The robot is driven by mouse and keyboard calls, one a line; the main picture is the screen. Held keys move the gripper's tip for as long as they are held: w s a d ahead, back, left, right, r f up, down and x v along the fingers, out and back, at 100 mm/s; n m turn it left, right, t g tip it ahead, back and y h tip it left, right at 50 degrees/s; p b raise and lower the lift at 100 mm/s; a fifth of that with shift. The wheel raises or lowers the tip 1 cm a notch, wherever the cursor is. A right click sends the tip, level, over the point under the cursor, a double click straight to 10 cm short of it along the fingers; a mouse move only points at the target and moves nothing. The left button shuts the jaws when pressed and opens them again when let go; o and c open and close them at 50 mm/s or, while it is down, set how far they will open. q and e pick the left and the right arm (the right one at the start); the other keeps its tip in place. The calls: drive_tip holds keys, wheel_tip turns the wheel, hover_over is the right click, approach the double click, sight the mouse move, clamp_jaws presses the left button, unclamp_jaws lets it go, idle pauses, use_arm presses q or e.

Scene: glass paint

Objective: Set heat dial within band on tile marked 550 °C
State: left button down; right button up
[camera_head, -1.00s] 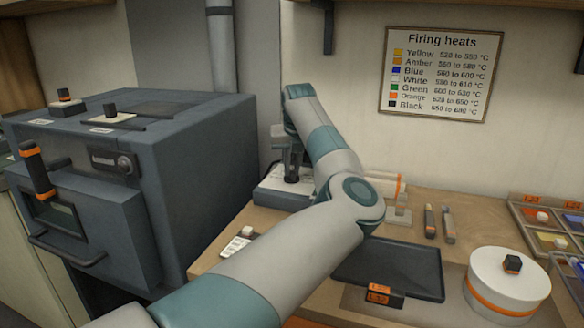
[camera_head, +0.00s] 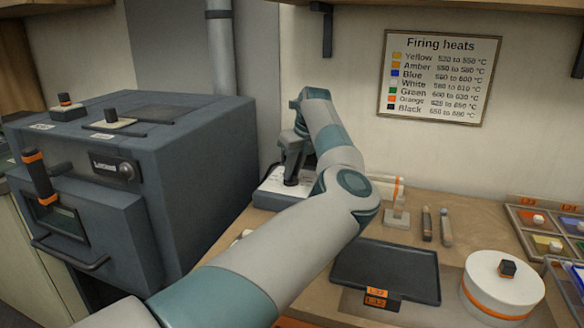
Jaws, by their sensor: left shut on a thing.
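My left gripper (camera_head: 292,172) points down over a low white-topped box (camera_head: 270,194) at the back of the bench, beside the kiln. It is shut on a small dark knob (camera_head: 290,182) on that box, which I take to be the heat dial. The fingers and wrist cover most of the knob, so its setting and any band marks cannot be read. No tile marked 550 °C can be made out. A wall chart (camera_head: 439,77) titled "Firing heats" lists colours with temperature ranges. My right gripper is not in view.
The grey kiln (camera_head: 165,150) fills the left, with an orange-banded handle (camera_head: 38,175) and knobs on top. On the bench are a dark tray (camera_head: 390,268), a white round pot (camera_head: 500,285), two small tools (camera_head: 445,228) and divided colour trays (camera_head: 520,215).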

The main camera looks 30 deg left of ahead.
use_arm(q)
drive_tip(key=shift+n, duration=0.3)
drive_tip(key=c, duration=1.7)
unclamp_jaws()
drive_tip(key=shift+r, duration=0.15)
